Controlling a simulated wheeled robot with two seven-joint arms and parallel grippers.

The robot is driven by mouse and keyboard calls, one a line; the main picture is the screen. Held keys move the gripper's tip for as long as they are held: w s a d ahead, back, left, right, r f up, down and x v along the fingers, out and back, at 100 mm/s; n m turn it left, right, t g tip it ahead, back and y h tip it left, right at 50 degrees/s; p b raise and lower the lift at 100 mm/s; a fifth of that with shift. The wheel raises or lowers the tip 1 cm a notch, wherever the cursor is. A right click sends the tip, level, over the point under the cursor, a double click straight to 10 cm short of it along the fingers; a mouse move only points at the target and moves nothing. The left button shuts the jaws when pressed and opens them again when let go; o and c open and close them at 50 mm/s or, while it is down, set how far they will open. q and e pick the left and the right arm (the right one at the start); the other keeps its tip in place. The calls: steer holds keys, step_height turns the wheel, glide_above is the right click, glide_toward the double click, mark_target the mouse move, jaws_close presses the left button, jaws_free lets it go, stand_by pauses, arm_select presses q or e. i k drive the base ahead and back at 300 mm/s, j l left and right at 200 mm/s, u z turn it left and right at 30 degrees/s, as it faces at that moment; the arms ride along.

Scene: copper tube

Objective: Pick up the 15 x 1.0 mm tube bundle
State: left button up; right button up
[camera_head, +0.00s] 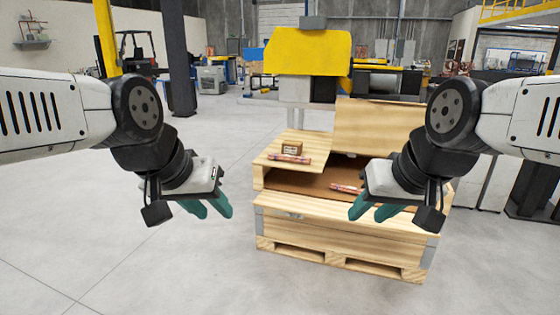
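One copper-coloured tube bundle (289,159) lies on the wooden board at the left of the pallet crate (330,232), in front of a small box. Another copper-coloured tube bundle (346,188) lies inside the crate's opening, its right part hidden behind my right gripper. Their size labels are too small to read. My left gripper (208,210) hangs in the air left of the crate, its green fingers apart and nothing between them. My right gripper (372,211) is in front of the crate's right half, green fingers apart, and I see nothing held.
A small brown box (292,147) stands on the left board. A raised wooden panel (375,127) is at the crate's back right. A yellow machine (314,52) stands behind the crate. The concrete floor (120,240) at left is clear.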

mark_target(289, 159)
steer(key=i+u, duration=0.1)
steer(key=i, duration=0.4)
steer(key=i+l+u, duration=0.1)
steer(key=i, duration=0.4)
steer(key=i+l+u, duration=0.1)
steer(key=i, duration=0.35)
steer(key=i+l+u, duration=0.1)
steer(key=i, duration=0.4)
steer(key=i+l+u, duration=0.1)
steer(key=i+l, duration=0.2)
steer(key=i, duration=0.15)
steer(key=i+l+u, duration=0.1)
steer(key=i+l, duration=0.15)
steer(key=i, duration=0.25)
